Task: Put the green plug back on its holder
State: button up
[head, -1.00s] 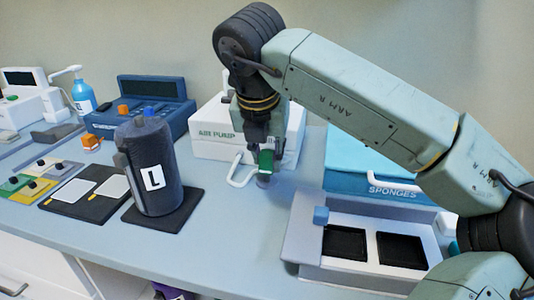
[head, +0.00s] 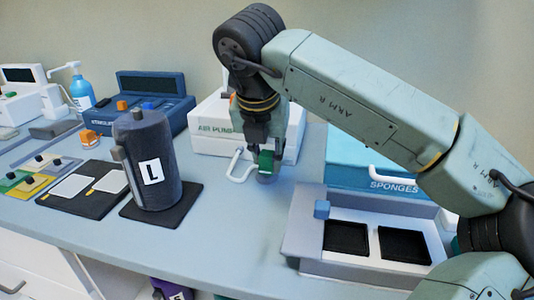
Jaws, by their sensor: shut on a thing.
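The green plug (head: 266,161) is held in my gripper (head: 266,156), which is shut on it and points down. It is above the counter, in front of the white air pump box. The plug's lower end looks greyish and its exact height above the counter is hard to tell. A white tube loop (head: 241,166) from the air pump (head: 216,127) is just left of the plug. I cannot pick out for sure which thing is the green plug's holder.
A dark cylinder marked L (head: 160,170) stands on a black mat to the left. A grey tray (head: 300,232) with two black pads and a blue plug (head: 321,209) lies to the right, before the blue sponges box (head: 385,183). The counter (head: 235,215) between is clear.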

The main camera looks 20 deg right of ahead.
jog(key=shift+f+b, duration=0.45)
jog(key=shift+f, duration=0.1)
dwell(0.4)
jog(key=o, duration=0.9)
jog(key=shift+o, duration=0.7)
jog(key=o, duration=0.4)
jog(key=shift+r, duration=0.15)
jog(key=shift+r+p, duration=2.15)
jog(key=shift+r, duration=1.3)
